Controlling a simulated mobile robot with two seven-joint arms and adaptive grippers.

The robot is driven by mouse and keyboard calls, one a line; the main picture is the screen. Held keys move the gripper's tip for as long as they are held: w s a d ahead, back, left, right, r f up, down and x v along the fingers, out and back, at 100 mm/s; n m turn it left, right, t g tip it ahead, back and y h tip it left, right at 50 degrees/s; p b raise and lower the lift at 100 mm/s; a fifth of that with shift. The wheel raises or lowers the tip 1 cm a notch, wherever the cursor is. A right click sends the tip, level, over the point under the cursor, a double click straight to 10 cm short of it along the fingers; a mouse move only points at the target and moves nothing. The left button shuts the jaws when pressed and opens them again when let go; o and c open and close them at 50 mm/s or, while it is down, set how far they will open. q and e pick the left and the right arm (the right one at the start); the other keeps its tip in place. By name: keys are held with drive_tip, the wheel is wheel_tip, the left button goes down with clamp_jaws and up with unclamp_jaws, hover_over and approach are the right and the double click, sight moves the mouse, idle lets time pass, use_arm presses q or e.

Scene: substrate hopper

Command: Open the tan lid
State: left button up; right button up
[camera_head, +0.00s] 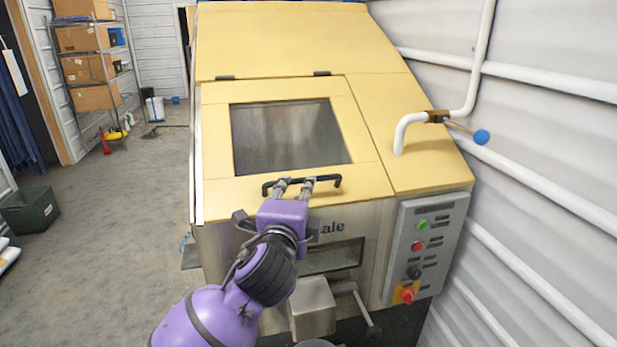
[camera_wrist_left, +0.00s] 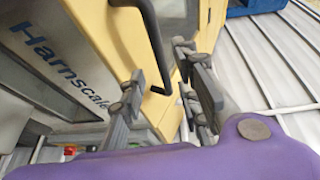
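The tan lid (camera_head: 353,122) is the hinged front panel of a hopper, with a dark window in its middle. It lies shut and sloping, with hinges along its top edge. A black bar handle (camera_head: 326,178) sits near its lower edge; the handle also shows in the left wrist view (camera_wrist_left: 153,42). My left gripper (camera_head: 294,182) is at the handle, with its fingers spread apart. In the left wrist view the bar runs between the open fingers (camera_wrist_left: 160,68); I cannot tell if they touch it. My right gripper is not in view.
A control box (camera_head: 427,246) with buttons and a red knob is on the machine's right front. A white pipe (camera_head: 408,128) with a blue-tipped valve rises at the right, near the corrugated wall (camera_head: 520,140). Shelving (camera_head: 90,65) stands at the back left. The left floor is mostly clear.

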sight(302, 182)
use_arm(q)
drive_tip(key=shift+w+r, duration=0.15)
drive_tip(key=shift+w, duration=0.85)
drive_tip(key=w, duration=0.4)
drive_tip(key=shift+w+d+f, duration=0.15)
drive_tip(key=shift+d+f, duration=0.1)
drive_tip(key=shift+w, duration=0.3)
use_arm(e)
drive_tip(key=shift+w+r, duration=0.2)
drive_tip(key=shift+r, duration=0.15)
use_arm(q)
drive_tip(key=shift+c, duration=0.2)
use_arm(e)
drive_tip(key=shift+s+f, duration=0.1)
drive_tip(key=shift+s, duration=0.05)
use_arm(q)
clamp_jaws()
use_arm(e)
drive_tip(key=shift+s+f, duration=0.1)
